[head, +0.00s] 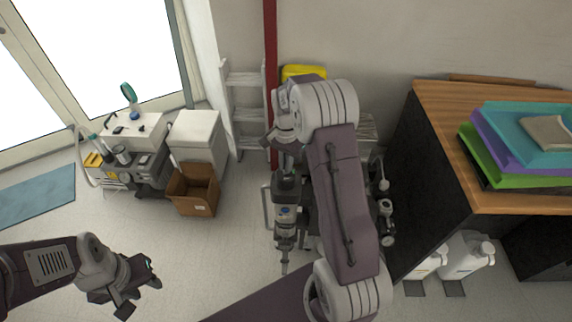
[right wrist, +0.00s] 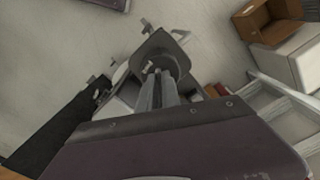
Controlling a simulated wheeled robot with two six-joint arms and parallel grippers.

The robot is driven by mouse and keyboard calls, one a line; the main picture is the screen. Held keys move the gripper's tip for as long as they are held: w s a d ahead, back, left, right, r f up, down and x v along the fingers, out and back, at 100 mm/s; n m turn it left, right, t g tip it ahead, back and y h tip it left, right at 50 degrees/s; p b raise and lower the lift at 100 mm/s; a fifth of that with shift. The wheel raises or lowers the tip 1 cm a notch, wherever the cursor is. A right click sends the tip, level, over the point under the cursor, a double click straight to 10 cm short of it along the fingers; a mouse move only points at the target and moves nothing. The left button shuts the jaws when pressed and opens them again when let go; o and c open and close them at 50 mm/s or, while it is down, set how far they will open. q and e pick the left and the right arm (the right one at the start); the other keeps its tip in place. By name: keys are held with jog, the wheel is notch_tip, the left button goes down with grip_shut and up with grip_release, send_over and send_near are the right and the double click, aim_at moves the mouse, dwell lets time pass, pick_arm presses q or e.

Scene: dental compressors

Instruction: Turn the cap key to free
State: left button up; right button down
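The compressor (head: 286,212), a grey and dark upright machine with a small blue spot, stands on the floor in the middle of the head view, partly hidden by my right arm. My right gripper (head: 287,160) is over its top, pointing down. In the right wrist view its narrow fingers (right wrist: 157,88) lie close together against a dark grey rounded part (right wrist: 158,50) of the machine. I cannot make out the cap key or whether the fingers hold it. My left gripper (head: 142,288) is open and empty above the floor at the lower left.
A stepladder (head: 246,110) leans behind. A wooden-topped counter (head: 440,130) and white jugs (head: 462,257) are at the right. Floor left of the compressor is clear.

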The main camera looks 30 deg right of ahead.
jog(key=n+p, duration=0.2)
jog(key=shift+r+n+p, duration=0.25)
jog(key=shift+n+p, duration=0.1)
jog(key=shift+n, duration=0.05)
jog(key=n+p, duration=0.2)
jog(key=n, duration=0.2)
jog(key=shift+f, duration=0.1)
jog(key=shift+f+n+p, duration=0.15)
jog(key=shift+n+p, duration=0.4)
jog(key=shift+n, duration=0.15)
dwell(0.7)
jog(key=c, duration=1.5)
grip_release()
jog(key=shift+c, duration=0.2)
